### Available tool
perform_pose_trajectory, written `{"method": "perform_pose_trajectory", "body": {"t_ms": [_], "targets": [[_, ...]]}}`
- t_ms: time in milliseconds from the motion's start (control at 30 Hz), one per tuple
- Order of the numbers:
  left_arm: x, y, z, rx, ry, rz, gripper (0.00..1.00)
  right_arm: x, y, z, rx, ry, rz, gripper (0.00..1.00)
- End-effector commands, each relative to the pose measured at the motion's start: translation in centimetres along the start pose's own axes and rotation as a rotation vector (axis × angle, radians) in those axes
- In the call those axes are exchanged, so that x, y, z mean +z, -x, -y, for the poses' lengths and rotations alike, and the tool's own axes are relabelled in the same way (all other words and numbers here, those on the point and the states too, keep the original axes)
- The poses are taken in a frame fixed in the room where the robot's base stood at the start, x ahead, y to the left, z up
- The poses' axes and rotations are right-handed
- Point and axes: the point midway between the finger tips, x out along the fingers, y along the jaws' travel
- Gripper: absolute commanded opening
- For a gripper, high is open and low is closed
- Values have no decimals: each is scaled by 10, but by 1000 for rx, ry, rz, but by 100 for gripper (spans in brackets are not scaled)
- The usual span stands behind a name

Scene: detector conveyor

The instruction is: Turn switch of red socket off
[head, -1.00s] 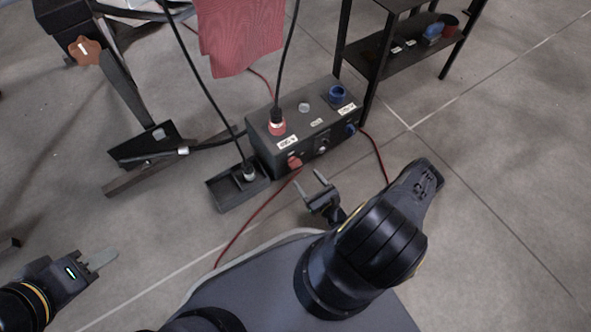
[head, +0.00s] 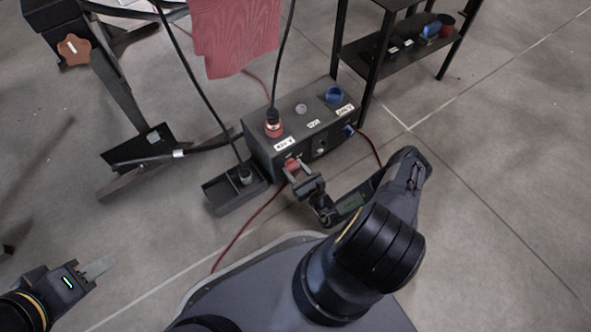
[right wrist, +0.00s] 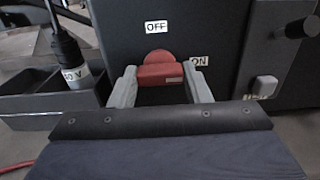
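The dark power box (head: 310,118) stands on the floor, with a red socket (head: 273,128) on top that has a black cable plugged in. Its red switch (head: 292,163) is on the front face, below the socket. In the right wrist view the red switch (right wrist: 160,70) lies between an OFF label (right wrist: 156,27) above and an ON label (right wrist: 199,62) to its right. My right gripper (head: 297,172) is open, its fingers on either side of the switch; in the wrist view the open fingers (right wrist: 160,88) show gaps beside it. My left gripper (head: 98,268) is far away at the lower left; its finger opening is unclear.
A black tray (head: 222,203) holding a plug stands left of the box. A blue socket (head: 334,95) is on the box top. A black shelf (head: 385,60) stands behind right. A red cable (head: 243,228) crosses the floor.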

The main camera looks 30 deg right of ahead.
Motion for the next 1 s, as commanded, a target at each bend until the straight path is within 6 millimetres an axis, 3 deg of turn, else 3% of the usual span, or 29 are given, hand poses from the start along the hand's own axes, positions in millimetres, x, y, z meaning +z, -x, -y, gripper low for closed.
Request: {"method": "perform_pose_trajectory", "body": {"t_ms": [33,100,467,1000], "targets": [[0,0,0,0,0,0,36,0,0,0,0,0,0,30],[0,0,0,0,0,0,36,0,0,0,0,0,0,21],[-2,5,-2,0,0,0,36,1,0,0,-1,59,-1,21],[-16,33,-15,0,0,0,36,3,1,0,-2,499,-2,21]]}}
